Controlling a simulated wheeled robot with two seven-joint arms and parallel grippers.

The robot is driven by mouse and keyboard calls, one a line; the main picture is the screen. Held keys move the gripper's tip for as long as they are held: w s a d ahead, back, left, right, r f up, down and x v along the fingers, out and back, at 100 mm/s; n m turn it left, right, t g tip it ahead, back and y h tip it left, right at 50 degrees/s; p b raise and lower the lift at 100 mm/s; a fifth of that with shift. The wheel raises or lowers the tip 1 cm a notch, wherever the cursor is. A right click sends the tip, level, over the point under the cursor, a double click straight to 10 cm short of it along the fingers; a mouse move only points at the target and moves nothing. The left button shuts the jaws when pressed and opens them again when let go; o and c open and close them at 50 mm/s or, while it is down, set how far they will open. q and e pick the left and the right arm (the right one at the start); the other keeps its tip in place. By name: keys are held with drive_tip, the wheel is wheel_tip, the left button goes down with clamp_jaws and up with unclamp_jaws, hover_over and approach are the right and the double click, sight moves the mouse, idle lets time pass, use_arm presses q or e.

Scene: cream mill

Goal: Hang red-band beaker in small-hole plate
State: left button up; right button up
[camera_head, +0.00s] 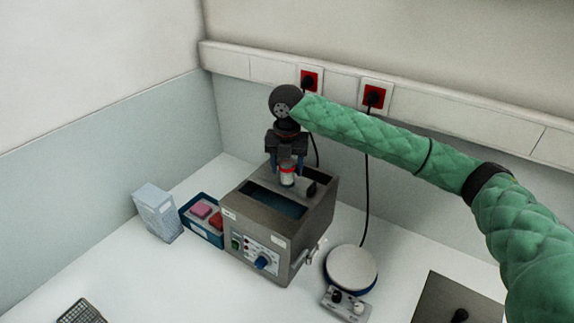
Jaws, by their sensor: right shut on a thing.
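The red-band beaker (287,180) is a small clear and white vessel with a red band near its top. My right gripper (287,165) points down and is shut on it, holding it upright over the top of the grey metal bath box (251,225). The box top has a dark rectangular opening (272,201) in front and another dark part behind, partly covered by the gripper. I cannot tell whether the beaker is in a hole or above it. No hole plate can be made out clearly. My left gripper is not in view.
A blue tray (187,222) with pink and red blocks and a pale blue box (157,212) stand left of the bath. A round white hotplate (351,268) stands at its right. A dark rack (82,313) lies front left. A grey panel (440,301) is at right. The front middle bench is clear.

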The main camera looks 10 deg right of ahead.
drive_tip(key=shift+f+p, duration=0.4)
drive_tip(key=shift+f, duration=1.1)
idle(1.5)
